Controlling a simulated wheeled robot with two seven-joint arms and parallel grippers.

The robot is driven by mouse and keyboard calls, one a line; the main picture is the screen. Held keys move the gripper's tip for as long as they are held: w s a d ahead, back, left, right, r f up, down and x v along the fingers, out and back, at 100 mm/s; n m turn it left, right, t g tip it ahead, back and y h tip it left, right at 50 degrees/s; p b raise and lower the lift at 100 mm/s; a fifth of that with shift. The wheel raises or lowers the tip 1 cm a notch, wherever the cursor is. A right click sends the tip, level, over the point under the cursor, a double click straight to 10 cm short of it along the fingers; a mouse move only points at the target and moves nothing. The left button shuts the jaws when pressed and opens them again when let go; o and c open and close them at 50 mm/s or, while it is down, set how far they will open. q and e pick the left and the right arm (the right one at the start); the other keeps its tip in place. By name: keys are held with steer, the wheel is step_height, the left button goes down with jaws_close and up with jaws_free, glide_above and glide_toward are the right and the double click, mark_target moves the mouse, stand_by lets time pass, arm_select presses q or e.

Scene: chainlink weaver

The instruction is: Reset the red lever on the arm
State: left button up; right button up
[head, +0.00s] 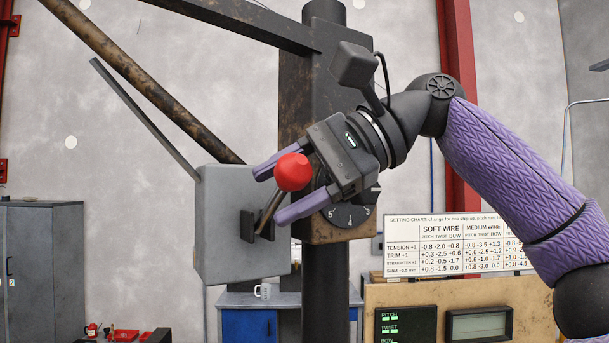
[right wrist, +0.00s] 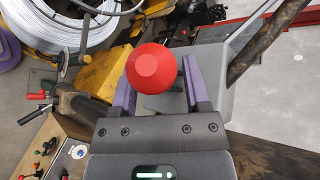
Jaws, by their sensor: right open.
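The red lever knob (head: 292,172) sits on a short brown rod (head: 268,212) that comes out of a dark slot on a grey box (head: 225,225) on the machine's arm. The rod leans up and to the right. My right gripper (head: 283,188) is open, with one purple finger on each side of the knob. In the right wrist view the knob (right wrist: 151,69) shows between the two purple fingers (right wrist: 158,85). I cannot tell whether either finger touches it. My left gripper is in neither view.
A dark column (head: 325,90) with a numbered dial (head: 349,214) stands behind my gripper. A brown bar (head: 140,78) slants above the box. A settings chart (head: 456,245) and a console (head: 450,305) stand at the lower right. A wire coil (right wrist: 65,25) shows in the wrist view.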

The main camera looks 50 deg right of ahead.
steer(key=v, duration=0.9)
steer(key=shift+s, duration=0.2)
steer(key=shift+d+r, duration=0.1)
